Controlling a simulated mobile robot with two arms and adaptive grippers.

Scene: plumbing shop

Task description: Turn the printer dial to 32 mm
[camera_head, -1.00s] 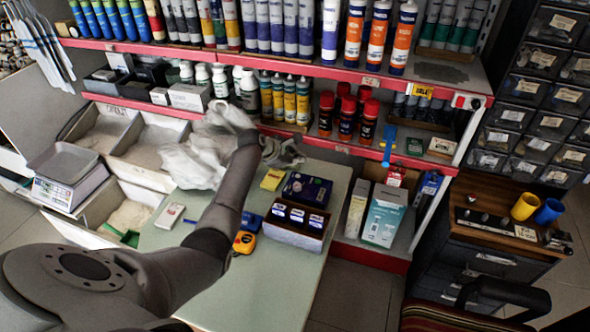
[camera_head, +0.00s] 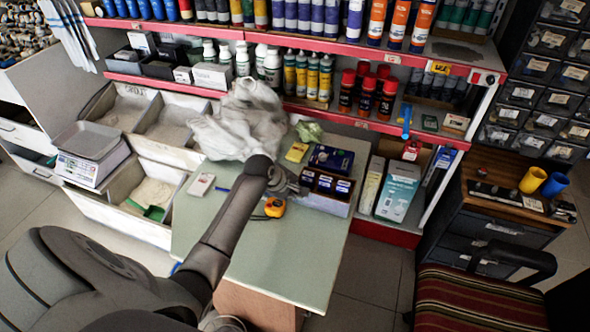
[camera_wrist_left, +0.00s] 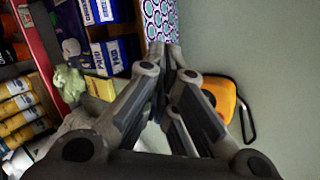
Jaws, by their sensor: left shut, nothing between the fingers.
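I cannot make out a printer or a dial with a readable mm scale in either view. My left gripper (camera_head: 300,188) is low over the green-grey table, beside the open box of blue-and-white packs (camera_head: 325,185); the forearm partly hides it. In the wrist view the left gripper's fingers (camera_wrist_left: 172,48) come together, shut and empty, in front of the box's patterned side (camera_wrist_left: 160,18). A yellow-orange device with a black loop, perhaps a tape measure (camera_head: 274,207), lies next to the gripper; it also shows in the wrist view (camera_wrist_left: 222,97). My right gripper is not in view.
Crumpled white plastic (camera_head: 238,125) stands at the table's back edge. A white card (camera_head: 201,184) lies on the left. The table's front (camera_head: 290,260) is clear. Red-edged shelves (camera_head: 340,122) rise behind. A wooden-topped cabinet (camera_head: 490,215) and striped chair (camera_head: 480,300) are on the right.

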